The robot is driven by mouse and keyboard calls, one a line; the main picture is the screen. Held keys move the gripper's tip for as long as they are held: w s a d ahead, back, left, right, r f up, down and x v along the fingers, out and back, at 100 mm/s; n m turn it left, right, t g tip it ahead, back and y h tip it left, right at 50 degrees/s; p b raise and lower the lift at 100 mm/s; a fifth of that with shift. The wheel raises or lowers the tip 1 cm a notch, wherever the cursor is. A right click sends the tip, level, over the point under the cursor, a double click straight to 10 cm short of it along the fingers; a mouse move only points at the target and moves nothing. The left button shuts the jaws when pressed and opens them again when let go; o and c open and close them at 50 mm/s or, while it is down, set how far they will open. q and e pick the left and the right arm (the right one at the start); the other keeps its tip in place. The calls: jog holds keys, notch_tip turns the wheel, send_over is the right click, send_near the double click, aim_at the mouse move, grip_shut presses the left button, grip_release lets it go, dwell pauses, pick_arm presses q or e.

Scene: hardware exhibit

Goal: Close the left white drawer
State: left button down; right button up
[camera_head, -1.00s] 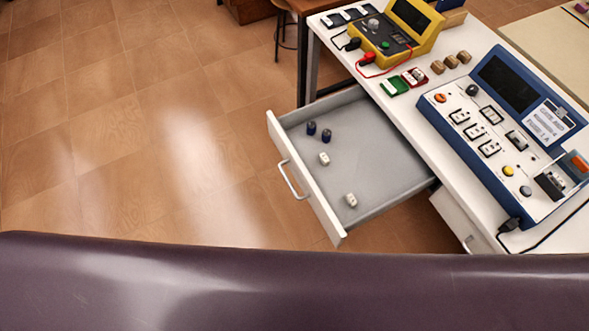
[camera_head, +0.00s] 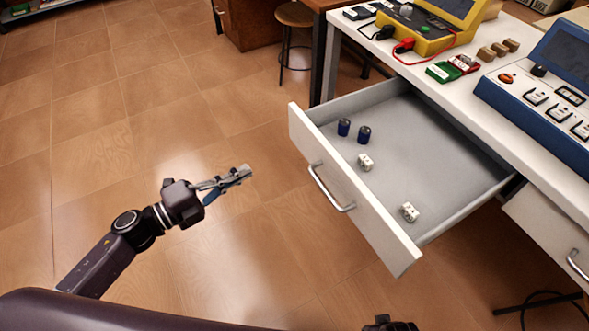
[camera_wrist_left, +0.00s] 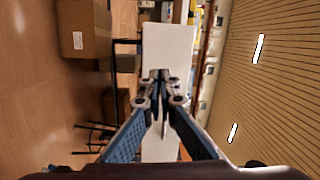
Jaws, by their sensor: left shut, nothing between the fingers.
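The left white drawer (camera_head: 345,190) is pulled far out from under the white table in the head view. Its front panel has a metal bar handle (camera_head: 328,190). Two dark blue cylinders (camera_head: 353,131) and two small white pieces (camera_head: 387,187) stand inside on its grey floor. My left gripper (camera_head: 243,172) is shut and empty, over the floor left of the drawer front, apart from the handle. In the left wrist view, the shut fingers (camera_wrist_left: 160,82) are in front of a white panel (camera_wrist_left: 170,48), likely the drawer front. My right gripper's fingers are not visible.
The white tabletop (camera_head: 440,95) carries a yellow device (camera_head: 430,32) and a blue console (camera_head: 545,100). A second white drawer (camera_head: 545,225) at the right appears shut. A stool (camera_head: 293,15) stands behind. The tiled floor left of the drawer is open.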

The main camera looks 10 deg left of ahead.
pick_arm(q)
jog(key=s+d+r+m+g+h, duration=0.1)
jog(key=s+d+m+g+h, duration=0.1)
jog(key=m, duration=0.1)
send_near(311, 150)
jog(key=x, duration=0.7)
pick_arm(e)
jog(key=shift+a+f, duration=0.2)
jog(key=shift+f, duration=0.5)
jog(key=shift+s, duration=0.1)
